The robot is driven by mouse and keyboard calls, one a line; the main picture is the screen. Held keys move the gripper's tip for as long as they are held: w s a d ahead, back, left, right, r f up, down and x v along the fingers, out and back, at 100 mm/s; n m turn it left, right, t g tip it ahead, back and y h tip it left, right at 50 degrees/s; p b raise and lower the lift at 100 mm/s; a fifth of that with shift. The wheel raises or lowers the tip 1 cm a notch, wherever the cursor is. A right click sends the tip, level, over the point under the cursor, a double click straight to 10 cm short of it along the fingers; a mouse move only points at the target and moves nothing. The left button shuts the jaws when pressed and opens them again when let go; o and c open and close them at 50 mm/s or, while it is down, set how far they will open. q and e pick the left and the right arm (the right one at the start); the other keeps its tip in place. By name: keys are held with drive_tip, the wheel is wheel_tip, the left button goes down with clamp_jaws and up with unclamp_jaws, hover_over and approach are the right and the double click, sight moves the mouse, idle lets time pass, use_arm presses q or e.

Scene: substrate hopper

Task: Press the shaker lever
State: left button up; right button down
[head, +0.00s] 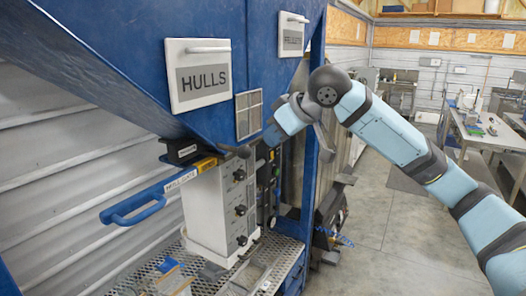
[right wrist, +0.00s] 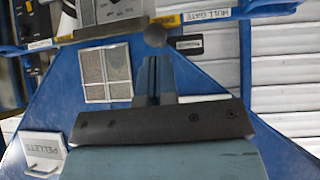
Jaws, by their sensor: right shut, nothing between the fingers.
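A dark round knob (right wrist: 155,36) shows in the right wrist view, just beyond my fingertips. It may be the end of the shaker lever, but I cannot read a label that says so. My right gripper (right wrist: 152,60) is shut and empty, its fingers pointing at the knob; I cannot tell whether they touch. In the head view my right gripper (head: 268,139) reaches in from the right under the blue hopper (head: 110,50), close to its lower outlet, and partly hides that spot. My left gripper is not in view.
A white control box (head: 220,212) with black knobs stands below the outlet. The blue hull gate handle (head: 138,208) sticks out to the left. A black labelled block (head: 183,150) and a square grille (head: 249,114) are close by. Open floor (head: 385,235) lies to the right.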

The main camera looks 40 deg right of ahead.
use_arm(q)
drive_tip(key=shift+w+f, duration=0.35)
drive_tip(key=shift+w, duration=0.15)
use_arm(e)
drive_tip(key=v, duration=0.3)
drive_tip(key=shift+w+d+r, duration=0.1)
drive_tip(key=shift+d+r, duration=0.05)
drive_tip(key=shift+r, duration=0.2)
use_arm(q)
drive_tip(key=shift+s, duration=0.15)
use_arm(e)
drive_tip(key=shift+r, duration=0.1)
